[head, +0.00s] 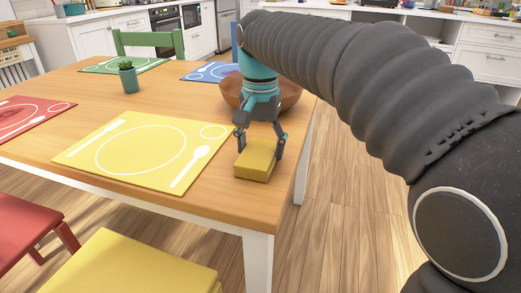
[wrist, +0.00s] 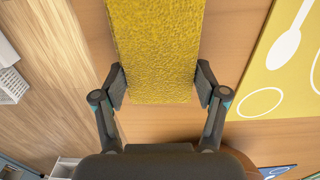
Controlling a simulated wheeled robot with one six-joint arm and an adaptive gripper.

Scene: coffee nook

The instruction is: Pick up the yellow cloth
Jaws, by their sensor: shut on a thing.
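The yellow cloth (head: 256,161) looks like a thick, folded, rough-textured block at the near right corner of the wooden table, beside the yellow placemat. In the wrist view the cloth (wrist: 155,45) runs from the top edge down between the fingers. My gripper (head: 260,147) points down over it, with one finger on each side. In the wrist view my gripper (wrist: 160,86) has its pads against the cloth's two long sides. It is shut on the cloth. I cannot tell whether the cloth's underside touches the table.
The yellow placemat (head: 107,158) lies left of the cloth. A brown bowl (head: 290,95) stands just behind my gripper. A potted plant (head: 128,77) stands farther back. The table's right edge (head: 303,140) is close to the cloth. A yellow seat (head: 140,265) is in front.

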